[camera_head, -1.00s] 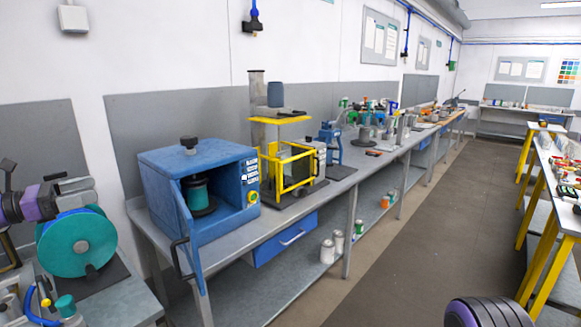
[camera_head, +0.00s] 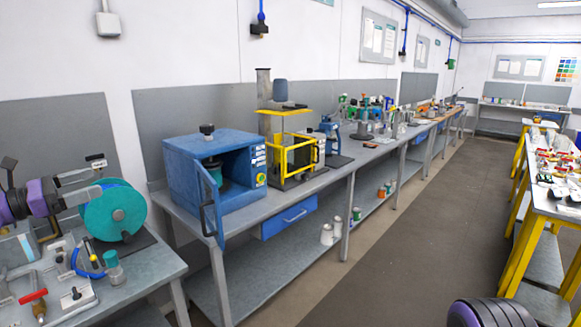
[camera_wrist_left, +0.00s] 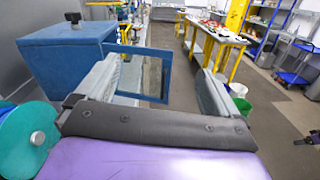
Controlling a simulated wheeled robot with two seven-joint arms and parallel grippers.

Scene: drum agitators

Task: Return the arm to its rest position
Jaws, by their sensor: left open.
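My left arm comes in from the left edge in the head view. Its gripper (camera_head: 99,177) is open and empty, held above the near left bench beside a teal disc. The left wrist view shows the two grey fingers (camera_wrist_left: 155,88) spread apart with nothing between them. A blue agitator cabinet (camera_head: 237,145) stands on the long bench to the right, its door (camera_head: 212,210) swung open. A dark teal container (camera_head: 214,172) stands inside. The cabinet (camera_wrist_left: 62,58) and open door also show ahead of the fingers in the wrist view. My right gripper is out of view.
The teal disc (camera_head: 100,212) stands close to my left gripper. The near left bench (camera_head: 150,268) holds a small bottle (camera_head: 114,268) and tools. A yellow-framed machine (camera_head: 285,150) stands beyond the cabinet. A yellow-legged table (camera_head: 545,205) is at right; the floor between is clear.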

